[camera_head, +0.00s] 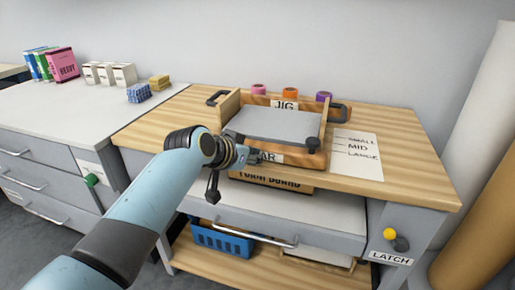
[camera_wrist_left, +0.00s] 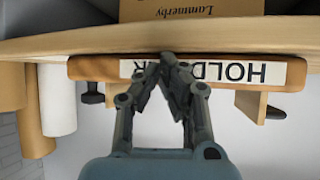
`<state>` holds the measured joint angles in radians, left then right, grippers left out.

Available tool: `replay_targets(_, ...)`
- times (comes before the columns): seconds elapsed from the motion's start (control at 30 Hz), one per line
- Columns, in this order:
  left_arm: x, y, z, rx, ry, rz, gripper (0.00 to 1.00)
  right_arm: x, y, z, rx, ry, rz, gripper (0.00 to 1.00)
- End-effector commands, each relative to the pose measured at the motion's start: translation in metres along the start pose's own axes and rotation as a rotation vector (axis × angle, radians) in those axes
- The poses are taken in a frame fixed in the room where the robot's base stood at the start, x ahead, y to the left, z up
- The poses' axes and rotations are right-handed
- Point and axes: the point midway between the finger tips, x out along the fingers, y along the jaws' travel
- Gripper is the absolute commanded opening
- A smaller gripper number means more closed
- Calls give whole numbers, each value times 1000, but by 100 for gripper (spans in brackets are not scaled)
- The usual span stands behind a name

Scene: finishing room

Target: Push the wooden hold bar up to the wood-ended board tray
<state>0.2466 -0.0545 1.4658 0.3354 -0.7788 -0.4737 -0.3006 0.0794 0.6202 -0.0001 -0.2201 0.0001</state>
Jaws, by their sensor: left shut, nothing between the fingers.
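The wooden hold bar (camera_head: 308,162) lies along the near side of the wood-ended board tray (camera_head: 323,122), low on the bench, its white label facing me. My left gripper covers its left part in the head view. The tray holds a grey board (camera_head: 278,125) between upright wooden ends. My left gripper (camera_head: 252,157) is shut and empty at the near side of the bar. In the left wrist view, its closed fingertips (camera_wrist_left: 168,58) overlap the label of the hold bar (camera_wrist_left: 82,68); I cannot tell whether they touch. Any gap between bar and tray is hard to judge.
A JIG-labelled wooden strip (camera_head: 297,105) runs behind the tray, with coloured rolls (camera_head: 290,94) beyond. A size card (camera_head: 357,154) lies right of the tray. A cardboard foam board box (camera_head: 272,180) sits below the bench's front edge. The benchtop (camera_head: 410,165) at right is clear.

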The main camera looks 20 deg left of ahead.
Motion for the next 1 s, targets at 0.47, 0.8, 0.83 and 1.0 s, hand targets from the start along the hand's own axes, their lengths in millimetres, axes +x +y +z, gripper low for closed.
replay_targets(0.47, 12, -5, -8, 0, 0, 0, 0, 6, 2, 1, -1, -2, 2, 30)
replay_targets(0.8, 12, -5, -9, 0, 1, -1, 0, 6, 1, 2, -1, -2, 2, 30)
replay_targets(0.83, 13, -5, -9, 0, 1, -1, 0, 7, 1, 2, -1, -2, 2, 30)
replay_targets(1.0, 19, -7, -13, 0, 1, -1, 0, 10, 1, 2, -1, -3, 2, 30)
